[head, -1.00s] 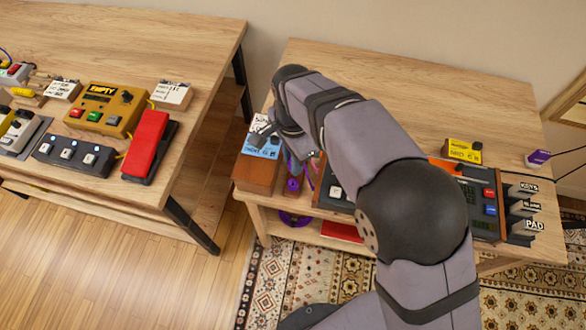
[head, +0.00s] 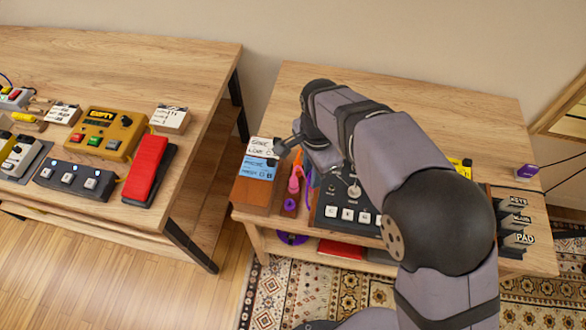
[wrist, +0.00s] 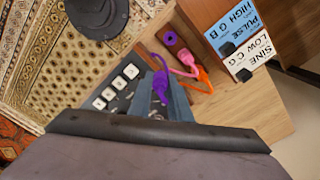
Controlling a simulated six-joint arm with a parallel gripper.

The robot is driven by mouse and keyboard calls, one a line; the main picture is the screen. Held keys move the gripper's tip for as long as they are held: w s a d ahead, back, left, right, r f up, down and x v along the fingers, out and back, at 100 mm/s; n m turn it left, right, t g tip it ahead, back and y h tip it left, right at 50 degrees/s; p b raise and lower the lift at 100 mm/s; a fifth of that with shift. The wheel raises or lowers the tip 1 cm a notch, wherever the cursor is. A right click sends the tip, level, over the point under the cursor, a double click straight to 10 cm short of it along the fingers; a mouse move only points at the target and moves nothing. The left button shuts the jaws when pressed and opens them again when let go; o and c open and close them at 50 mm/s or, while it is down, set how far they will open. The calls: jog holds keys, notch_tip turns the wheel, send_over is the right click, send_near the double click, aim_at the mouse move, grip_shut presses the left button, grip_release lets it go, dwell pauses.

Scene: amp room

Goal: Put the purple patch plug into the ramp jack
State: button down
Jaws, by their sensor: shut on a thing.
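In the wrist view my gripper (wrist: 160,98) is shut on the purple patch plug (wrist: 160,86), whose purple cable curls up from between the fingers. They are over the edge of the dark synth panel (wrist: 115,85) with white keys. In the head view my arm hides the gripper and the held plug; the purple cable (head: 308,187) shows left of the panel (head: 322,214). I cannot make out which jack is the ramp jack.
A wooden rack strip with a purple ring (head: 290,204), a pink plug (head: 294,182) and an orange plug (head: 298,155) lies left of the panel. A block with blue and white label cards (head: 258,168) stands beside it. KEYS and PAD switches (head: 516,220) are at right.

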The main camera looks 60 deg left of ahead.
jog(key=w+d+m+p, duration=0.35)
jog(key=w+p, duration=0.35)
jog(key=w, duration=0.6)
jog(key=w+a+n, duration=0.1)
jog(key=n, duration=0.1)
jog(key=w+a+r+n, duration=0.1)
jog(key=w+a+n, duration=0.1)
jog(key=shift+w+a+n+b, duration=0.25)
jog(key=shift+a+n+b, duration=0.05)
jog(key=shift+n, duration=0.05)
jog(key=shift+f, duration=0.15)
jog(key=shift+f+b, duration=1.4)
jog(key=shift+f, duration=0.65)
jog(key=shift+f+b, duration=0.95)
jog(key=shift+f, duration=0.5)
dwell(1.0)
jog(key=c, duration=1.2)
grip_release()
